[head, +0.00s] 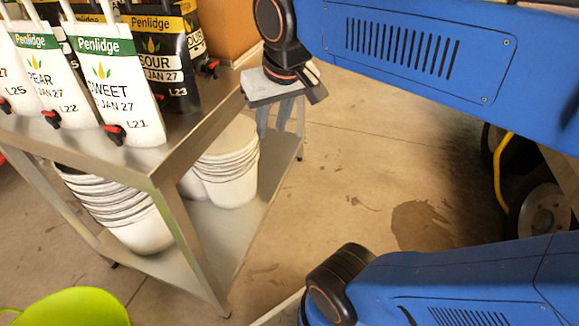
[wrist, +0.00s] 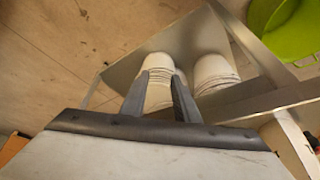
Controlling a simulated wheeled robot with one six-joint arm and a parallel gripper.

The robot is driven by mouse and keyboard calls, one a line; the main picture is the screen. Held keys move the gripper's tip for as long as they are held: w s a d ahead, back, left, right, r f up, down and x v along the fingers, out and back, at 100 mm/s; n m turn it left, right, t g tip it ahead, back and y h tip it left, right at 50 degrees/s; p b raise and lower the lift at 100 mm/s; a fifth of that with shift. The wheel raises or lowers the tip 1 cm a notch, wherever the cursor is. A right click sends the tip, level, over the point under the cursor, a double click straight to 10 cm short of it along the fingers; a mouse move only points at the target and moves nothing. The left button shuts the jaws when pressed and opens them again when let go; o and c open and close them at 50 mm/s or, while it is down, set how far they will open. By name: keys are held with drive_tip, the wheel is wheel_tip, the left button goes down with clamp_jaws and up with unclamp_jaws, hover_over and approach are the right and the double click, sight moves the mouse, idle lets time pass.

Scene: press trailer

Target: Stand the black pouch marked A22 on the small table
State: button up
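I cannot find a pouch marked A22 in either view. A black Penlidge pouch (head: 163,62) on the steel bench reads SOUR and L23. Another black pouch (head: 194,38) stands partly hidden behind it, its code not visible. My gripper (head: 272,132) hangs beyond the right edge of the bench, fingers pointing down, apart from the pouches. In the wrist view the gripper (wrist: 164,82) is open, its fingers apart with nothing held; a white bucket shows beyond them. I cannot make out a small table in either view.
White pouches with red taps (head: 115,85) stand along the steel bench (head: 180,130). Stacked white buckets (head: 228,165) sit on its lower shelf. A lime-green tub (head: 70,308) is at the lower left. A cardboard box (head: 228,28) stands behind.

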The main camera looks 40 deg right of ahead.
drive_tip(key=s+f+n, duration=0.1)
drive_tip(key=s+f, duration=0.5)
drive_tip(key=f, duration=0.5)
drive_tip(key=shift+t, duration=0.3)
